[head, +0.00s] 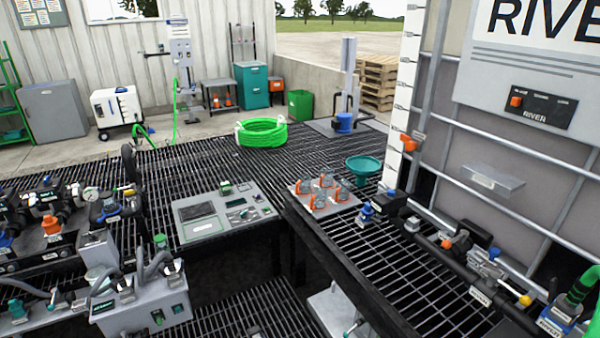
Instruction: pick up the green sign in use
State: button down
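No sign with readable "in use" wording shows in the head view. A small green upright piece (225,187) stands at the back edge of the grey panel (205,226) on the left grating; it is too small to tell whether it is the sign. My gripper is not in view.
A right-hand grating bench (385,275) holds a tray of orange-and-clear cups (322,196), a green funnel (363,167) and a dark pipe with valves (447,258) before the large tote (505,150). Black pumps (50,205) and a grey box (140,305) crowd the left. A green hose coil (262,132) lies behind.

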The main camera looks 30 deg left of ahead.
jog(key=c, duration=3.4)
grip_release()
jog(key=shift+c, duration=0.2)
jog(key=o, duration=1.7)
jog(key=shift+a, duration=0.1)
